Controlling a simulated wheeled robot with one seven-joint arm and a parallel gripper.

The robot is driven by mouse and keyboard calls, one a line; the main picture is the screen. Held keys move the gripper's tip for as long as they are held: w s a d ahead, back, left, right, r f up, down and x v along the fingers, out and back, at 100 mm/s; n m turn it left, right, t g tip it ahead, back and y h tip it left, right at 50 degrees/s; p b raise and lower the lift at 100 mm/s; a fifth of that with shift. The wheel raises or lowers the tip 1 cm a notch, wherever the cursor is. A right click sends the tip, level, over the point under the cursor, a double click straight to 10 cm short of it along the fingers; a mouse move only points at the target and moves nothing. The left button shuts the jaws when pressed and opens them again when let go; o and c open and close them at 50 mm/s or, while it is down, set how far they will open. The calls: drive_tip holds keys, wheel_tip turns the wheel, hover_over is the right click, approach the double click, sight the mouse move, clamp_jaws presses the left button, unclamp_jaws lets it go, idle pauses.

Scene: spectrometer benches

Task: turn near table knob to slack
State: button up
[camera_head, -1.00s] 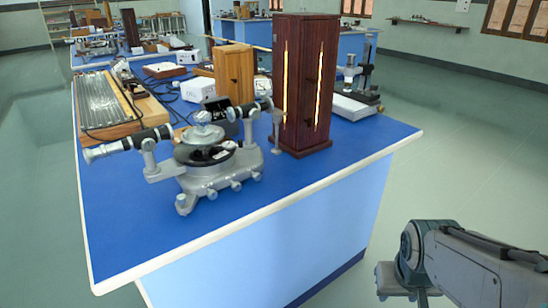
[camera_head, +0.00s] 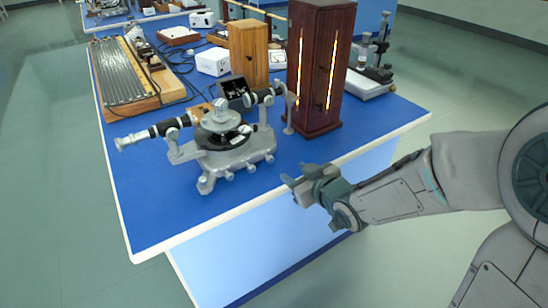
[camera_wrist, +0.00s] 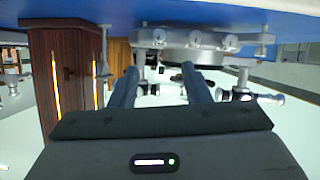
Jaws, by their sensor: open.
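The grey spectrometer (camera_head: 235,157) stands on the blue bench, with a dark round table in its middle and telescope tubes on either side. Several small silver knobs (camera_head: 229,175) line its near lower edge. I cannot tell which is the near table knob. My gripper (camera_head: 299,176) is open and empty, off the bench's front edge, to the right of the spectrometer and apart from it. In the wrist view, which looks upside down, my two fingers (camera_wrist: 160,78) point toward the spectrometer (camera_wrist: 185,55), with the knobs (camera_wrist: 195,40) near the top.
A tall dark wooden lamp box (camera_head: 313,75) with bright slits stands just right of the spectrometer. A lighter wooden box (camera_head: 249,55) and a white box (camera_head: 213,62) stand behind. A ridged board (camera_head: 118,77) lies at left. The bench's front left corner is bare.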

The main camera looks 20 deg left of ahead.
sight(271, 160)
drive_tip(key=b+x, duration=0.2)
drive_tip(key=x, duration=1.1)
drive_tip(key=shift+f, duration=0.1)
clamp_jaws()
